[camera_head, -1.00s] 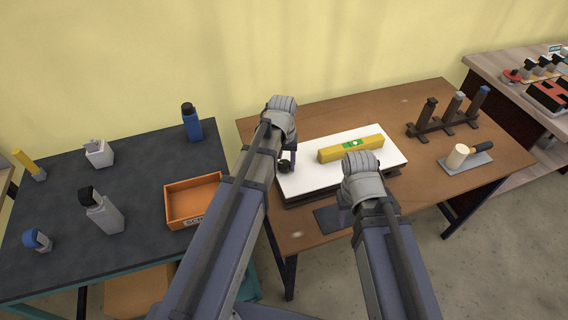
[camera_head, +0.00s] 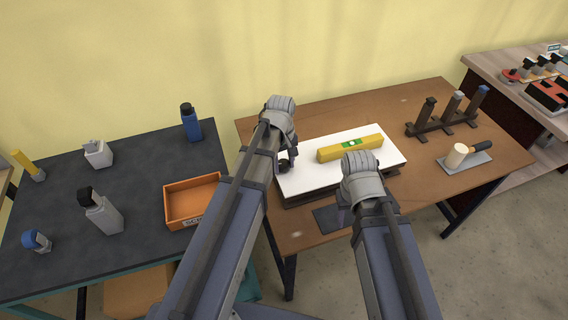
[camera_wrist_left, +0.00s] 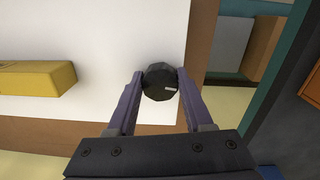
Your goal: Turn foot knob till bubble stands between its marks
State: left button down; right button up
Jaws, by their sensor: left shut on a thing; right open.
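The black foot knob (camera_wrist_left: 160,82) sits at the edge of the white board (camera_head: 300,178), and a small light mark shows on its top. My left gripper (camera_wrist_left: 160,90) is shut on the knob, one finger on each side; the knob also shows in the head view (camera_head: 284,166). The yellow spirit level (camera_head: 330,154) lies on the board, with a green vial (camera_head: 352,143) in its middle. The bubble and its marks are too small to tell apart. My right gripper (camera_head: 345,208) hangs in front of the board's near edge; its fingers are mostly hidden.
A mallet (camera_head: 458,155) lies on a grey pad at the right. A dark rack (camera_head: 440,122) stands behind it. A dark pad (camera_head: 328,218) lies before the board. An orange tray (camera_head: 192,183) and several bottles stand on the left table (camera_head: 140,188).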

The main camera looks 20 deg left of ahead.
aim_at(282, 164)
pick_arm(q)
jog(key=shift+s+a, duration=0.1)
jog(key=shift+a, duration=0.05)
jog(key=shift+c, duration=1.5)
grip_release()
jog(key=shift+r, duration=0.1)
notch_tip(282, 164, up, 8)
jog(key=p, duration=0.8)
jog(key=shift+a, duration=0.1)
jog(key=shift+f, duration=0.2)
